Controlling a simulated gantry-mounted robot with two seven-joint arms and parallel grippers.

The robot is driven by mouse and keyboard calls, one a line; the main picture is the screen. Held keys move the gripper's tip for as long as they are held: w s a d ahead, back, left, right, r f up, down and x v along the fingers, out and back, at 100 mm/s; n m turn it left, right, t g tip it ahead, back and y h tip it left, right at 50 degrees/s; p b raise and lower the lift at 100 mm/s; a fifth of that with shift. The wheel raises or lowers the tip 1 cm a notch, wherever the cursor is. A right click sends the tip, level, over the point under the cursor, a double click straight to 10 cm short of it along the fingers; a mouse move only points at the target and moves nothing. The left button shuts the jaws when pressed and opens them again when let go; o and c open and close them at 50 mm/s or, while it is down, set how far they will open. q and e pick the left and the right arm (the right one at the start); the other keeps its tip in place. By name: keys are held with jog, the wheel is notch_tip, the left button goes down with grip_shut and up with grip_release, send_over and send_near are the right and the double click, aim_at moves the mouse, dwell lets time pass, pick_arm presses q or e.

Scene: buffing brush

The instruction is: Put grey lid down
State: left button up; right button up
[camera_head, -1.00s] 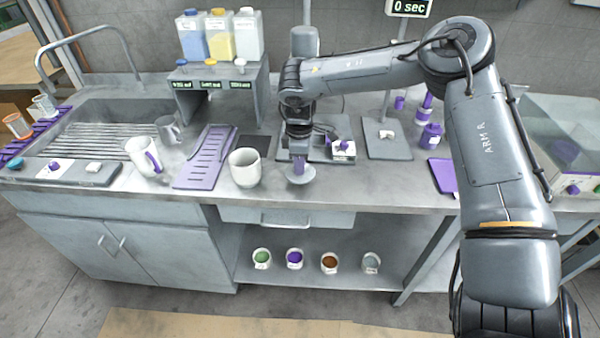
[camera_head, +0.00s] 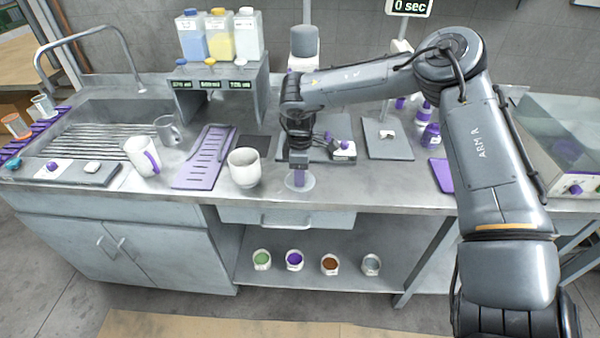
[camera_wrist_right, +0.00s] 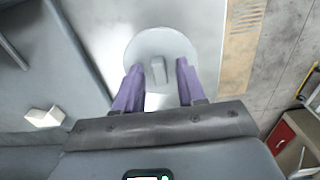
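The grey lid (camera_head: 307,184) is a round disc lying flat on the counter near its front edge, right of a white cup (camera_head: 244,167). In the right wrist view the lid (camera_wrist_right: 150,42) has a small upright tab in its middle. My right gripper (camera_head: 299,179) is directly above the lid. Its purple fingers (camera_wrist_right: 158,82) are spread to either side of the tab, with a gap visible on both sides. My left gripper is not in view.
A white mug with a purple handle (camera_head: 140,156) and a purple slotted tray (camera_head: 205,160) stand to the left. A scale-like device (camera_head: 340,152) is behind my right gripper. The counter right of the lid is clear.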

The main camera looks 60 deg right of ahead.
jog(key=shift+r, duration=0.1)
jog(key=shift+r+p, duration=0.2)
jog(key=shift+p, duration=0.1)
notch_tip(320, 180, up, 12)
jog(key=p, duration=0.2)
jog(key=shift+f, duration=0.1)
dwell(0.4)
